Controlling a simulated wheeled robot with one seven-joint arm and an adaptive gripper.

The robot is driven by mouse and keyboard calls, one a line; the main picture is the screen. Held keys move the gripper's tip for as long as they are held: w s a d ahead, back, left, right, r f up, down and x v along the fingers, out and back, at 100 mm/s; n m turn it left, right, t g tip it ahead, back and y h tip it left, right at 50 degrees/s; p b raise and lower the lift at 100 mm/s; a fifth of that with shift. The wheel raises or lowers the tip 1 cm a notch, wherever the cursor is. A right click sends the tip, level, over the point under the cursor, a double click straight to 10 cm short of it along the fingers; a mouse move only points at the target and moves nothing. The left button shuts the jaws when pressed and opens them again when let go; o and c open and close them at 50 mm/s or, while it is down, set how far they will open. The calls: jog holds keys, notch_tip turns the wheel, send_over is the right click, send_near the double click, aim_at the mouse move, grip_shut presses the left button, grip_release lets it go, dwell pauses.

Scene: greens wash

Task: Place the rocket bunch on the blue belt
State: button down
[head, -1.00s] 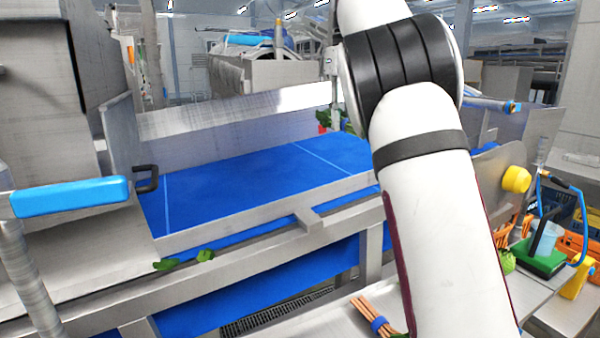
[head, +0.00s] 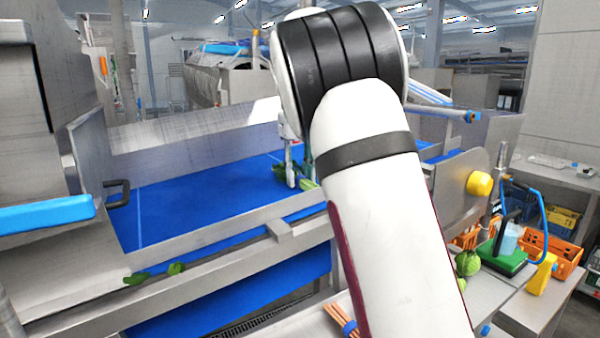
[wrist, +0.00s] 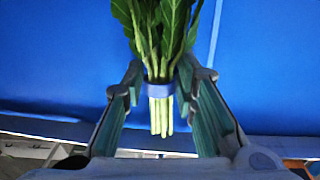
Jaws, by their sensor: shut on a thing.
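The rocket bunch, dark green leaves (wrist: 160,25) with pale stems in a blue band, is between the fingers of my gripper (wrist: 163,88) in the wrist view. The gripper is shut on the bunch near the band, and the stem ends point towards the wrist. In the head view my gripper (head: 299,178) is low over the blue belt (head: 205,198), with the bunch's leaves (head: 282,172) beside the fingers. I cannot tell whether the bunch touches the belt. My arm hides part of the belt's right side.
A steel rail (head: 200,243) runs along the belt's near side, with loose leaves (head: 135,278) on the ledge below. A steel side plate (head: 95,165) stands at the left. A yellow knob (head: 479,183), green cabbages (head: 467,263) and orange crates (head: 560,250) are at the right.

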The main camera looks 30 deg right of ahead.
aim_at(299, 173)
jog(key=c, duration=1.3)
grip_release()
jog(key=shift+f, duration=0.1)
notch_tip(299, 173, up, 12)
